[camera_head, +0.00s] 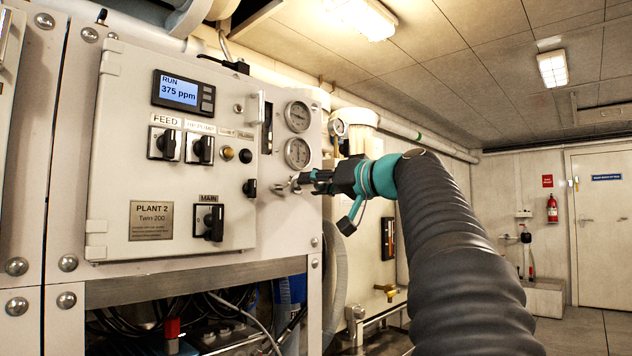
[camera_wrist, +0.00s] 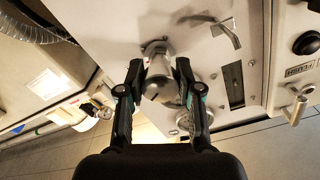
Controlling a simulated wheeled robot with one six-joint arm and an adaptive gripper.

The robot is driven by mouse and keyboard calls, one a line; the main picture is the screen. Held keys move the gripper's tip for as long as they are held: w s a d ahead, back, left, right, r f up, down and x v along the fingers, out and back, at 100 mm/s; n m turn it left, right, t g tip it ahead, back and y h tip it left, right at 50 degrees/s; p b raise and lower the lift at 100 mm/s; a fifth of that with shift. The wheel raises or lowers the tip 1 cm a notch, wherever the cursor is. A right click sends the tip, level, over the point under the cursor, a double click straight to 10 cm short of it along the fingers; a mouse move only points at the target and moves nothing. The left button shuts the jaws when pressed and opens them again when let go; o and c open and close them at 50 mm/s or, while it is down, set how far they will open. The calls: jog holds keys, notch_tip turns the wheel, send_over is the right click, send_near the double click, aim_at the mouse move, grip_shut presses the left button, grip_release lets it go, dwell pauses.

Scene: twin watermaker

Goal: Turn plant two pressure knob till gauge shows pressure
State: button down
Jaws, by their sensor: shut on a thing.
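The Plant 2 panel (camera_head: 115,215) carries a "PLANT 2 Twin 200" plate and a display reading RUN 375 ppm (camera_head: 178,90). Right of its door are two round gauges, the upper (camera_head: 298,116) and the lower (camera_head: 298,153); their needles are too small to read. My gripper (camera_head: 302,181) is at the panel's right side, just below the lower gauge. In the wrist view, my gripper (camera_wrist: 160,72) is shut on a metal pressure knob (camera_wrist: 159,82), a finger on each side. The fingers mostly hide the knob in the head view.
Left of the gauges are FEED (camera_head: 166,144) and HP PUMP (camera_head: 204,149) switches and a MAIN switch (camera_head: 212,222). A bent metal lever (camera_wrist: 218,32) stands near the knob in the wrist view. Pipes and a fire extinguisher (camera_head: 552,208) are farther right.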

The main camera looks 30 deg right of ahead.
jog(key=shift+r+m, duration=0.1)
jog(key=shift+m, duration=1.1)
jog(key=shift+p, duration=0.3)
jog(key=c, duration=0.7)
grip_release()
jog(key=shift+c, duration=0.2)
jog(key=shift+s, duration=0.1)
jog(key=v, duration=1.1)
jog(key=shift+s+d, duration=0.15)
jog(key=shift+s, duration=0.25)
